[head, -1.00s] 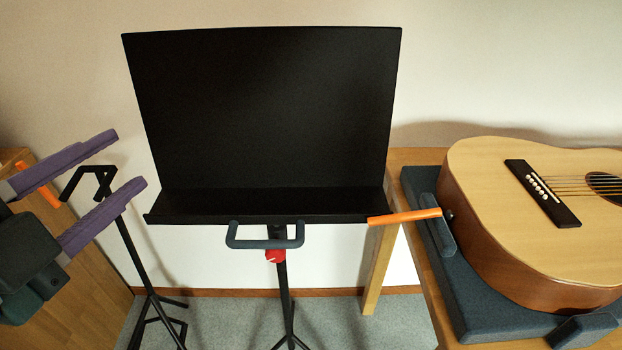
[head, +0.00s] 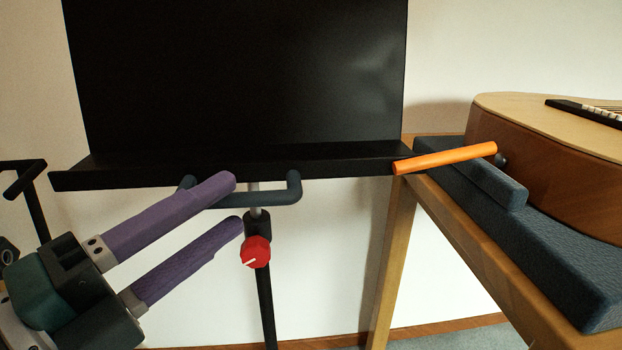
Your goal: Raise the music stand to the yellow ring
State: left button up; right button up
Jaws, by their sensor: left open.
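The black music stand has a wide desk (head: 240,75) with a tray lip (head: 320,165) along its bottom. A blue-grey U-shaped handle (head: 270,198) hangs below the lip. Under it a short silver tube (head: 257,215) enters the black pole (head: 266,305), which carries a red knob (head: 256,252) with a white mark. My left gripper (head: 232,205) is open, its purple fingers pointing right. The upper finger overlaps the handle's left part, and the lower finger ends just left of the knob. Contact cannot be told. I see no yellow ring. My right gripper is out of view.
An orange rod (head: 445,158) spans from the tray's right end to the guitar (head: 560,165). The guitar lies on a dark blue pad (head: 560,255) on a wooden table (head: 470,245). Another black stand (head: 30,190) is at the left edge. Wall shows between pole and table.

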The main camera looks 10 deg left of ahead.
aim_at(265, 178)
pick_arm(q)
jog(key=x, duration=0.6)
jog(key=shift+w, duration=0.1)
jog(key=shift+c, duration=0.3)
jog(key=shift+r, duration=0.15)
grip_shut()
jog(key=shift+d+r, duration=0.1)
jog(key=shift+r, duration=0.05)
dwell(0.6)
